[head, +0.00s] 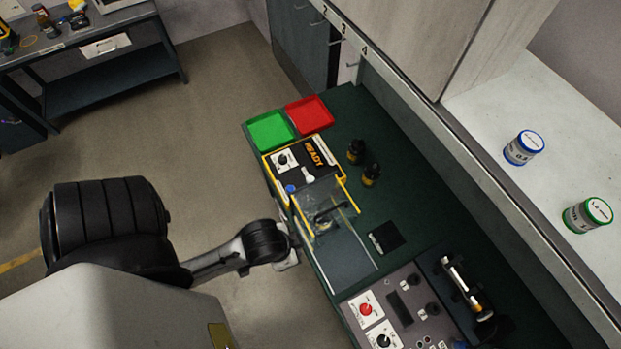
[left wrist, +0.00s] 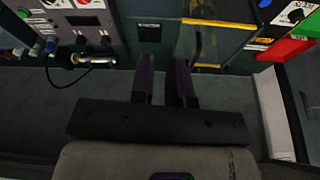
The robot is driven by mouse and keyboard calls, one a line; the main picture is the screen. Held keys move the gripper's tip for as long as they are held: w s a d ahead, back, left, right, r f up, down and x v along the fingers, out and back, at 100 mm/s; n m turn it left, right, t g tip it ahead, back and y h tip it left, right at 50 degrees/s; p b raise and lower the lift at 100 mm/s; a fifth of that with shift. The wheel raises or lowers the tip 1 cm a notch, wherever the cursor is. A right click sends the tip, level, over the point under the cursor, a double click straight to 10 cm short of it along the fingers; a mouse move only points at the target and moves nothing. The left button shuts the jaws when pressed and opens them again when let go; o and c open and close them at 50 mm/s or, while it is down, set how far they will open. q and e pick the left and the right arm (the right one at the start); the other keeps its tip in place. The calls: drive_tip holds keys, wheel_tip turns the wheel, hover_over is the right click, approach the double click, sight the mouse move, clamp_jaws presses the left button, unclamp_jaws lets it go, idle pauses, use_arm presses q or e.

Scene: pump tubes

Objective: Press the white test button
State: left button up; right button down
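A round white button (head: 308,176) stands on the yellow-edged box with a READY display (head: 313,152), next to a blue button (head: 291,188). I see no readable label on the white button. My left gripper (left wrist: 166,75) points at the bench front in the left wrist view. Its two dark fingers are apart with nothing between them. In the head view, the left arm reaches the bench's near edge, below and left of the white button and apart from it; its fingers are mostly hidden there. My right gripper is in neither view.
A grey control panel (head: 405,290) with a red button (head: 366,309) is nearer. Two dark bottles stand right of the box. The floor left is open.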

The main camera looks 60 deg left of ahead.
use_arm(q)
clamp_jaws()
drive_tip(key=shift+a, duration=0.2)
drive_tip(key=shift+d, duration=0.2)
idle(0.6)
